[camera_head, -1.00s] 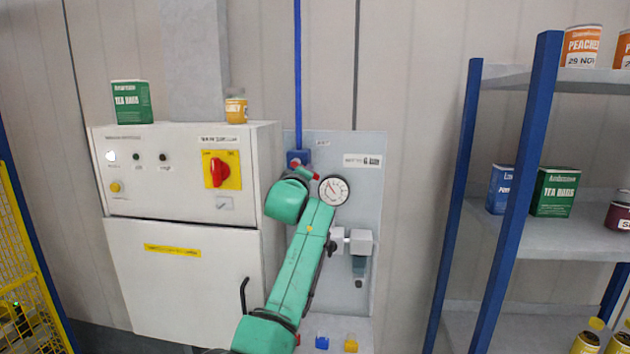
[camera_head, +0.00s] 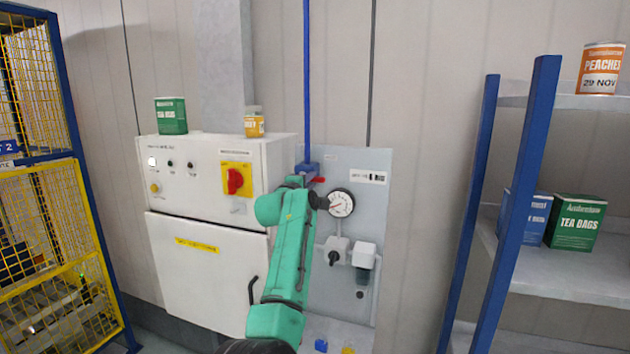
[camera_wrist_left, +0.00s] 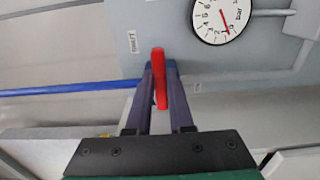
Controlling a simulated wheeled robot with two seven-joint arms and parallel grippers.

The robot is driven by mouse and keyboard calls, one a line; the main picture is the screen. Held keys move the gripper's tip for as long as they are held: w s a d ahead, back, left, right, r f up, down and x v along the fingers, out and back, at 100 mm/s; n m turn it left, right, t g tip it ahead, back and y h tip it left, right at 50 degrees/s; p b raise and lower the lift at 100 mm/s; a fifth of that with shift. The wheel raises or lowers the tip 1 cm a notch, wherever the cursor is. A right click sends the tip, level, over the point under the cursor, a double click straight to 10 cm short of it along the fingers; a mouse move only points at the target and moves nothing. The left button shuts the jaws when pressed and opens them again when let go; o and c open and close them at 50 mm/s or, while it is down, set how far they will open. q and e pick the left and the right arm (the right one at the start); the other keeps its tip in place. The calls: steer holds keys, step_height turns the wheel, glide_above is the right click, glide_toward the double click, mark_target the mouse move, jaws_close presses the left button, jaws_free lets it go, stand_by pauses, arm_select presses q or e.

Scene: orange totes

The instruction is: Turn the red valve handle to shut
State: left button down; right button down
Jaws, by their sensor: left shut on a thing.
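The red valve handle (camera_head: 320,180) sits by the blue valve body (camera_head: 306,169) at the foot of the blue pipe on the grey wall panel. In the head view only a small red end shows, pointing right; my wrist hides the rest. In the left wrist view the handle (camera_wrist_left: 159,72) stands between the two dark fingers of my left gripper (camera_wrist_left: 160,82), which is shut on it. The round pressure gauge (camera_head: 341,203) is just right of the handle. Its dial also shows in the wrist view (camera_wrist_left: 222,17), with a red needle. My right gripper is not in view.
A white cabinet (camera_head: 215,283) with a red rotary switch (camera_head: 235,181) stands close left of my arm. A grey filter unit (camera_head: 363,256) is below the gauge. A blue-post shelf (camera_head: 520,180) stands right, a yellow mesh cage (camera_head: 55,240) left.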

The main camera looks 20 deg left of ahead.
arm_select(q)
steer(key=shift+r, duration=0.2)
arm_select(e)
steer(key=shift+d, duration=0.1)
arm_select(q)
steer(key=c, duration=1)
jaws_free()
steer(key=shift+o, duration=1)
steer(key=shift+a+f, duration=0.1)
steer(key=shift+f, duration=0.05)
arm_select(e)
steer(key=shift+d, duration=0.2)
arm_select(q)
steer(key=s+b, duration=0.8)
steer(key=s, duration=0.6)
steer(key=shift+s, duration=0.25)
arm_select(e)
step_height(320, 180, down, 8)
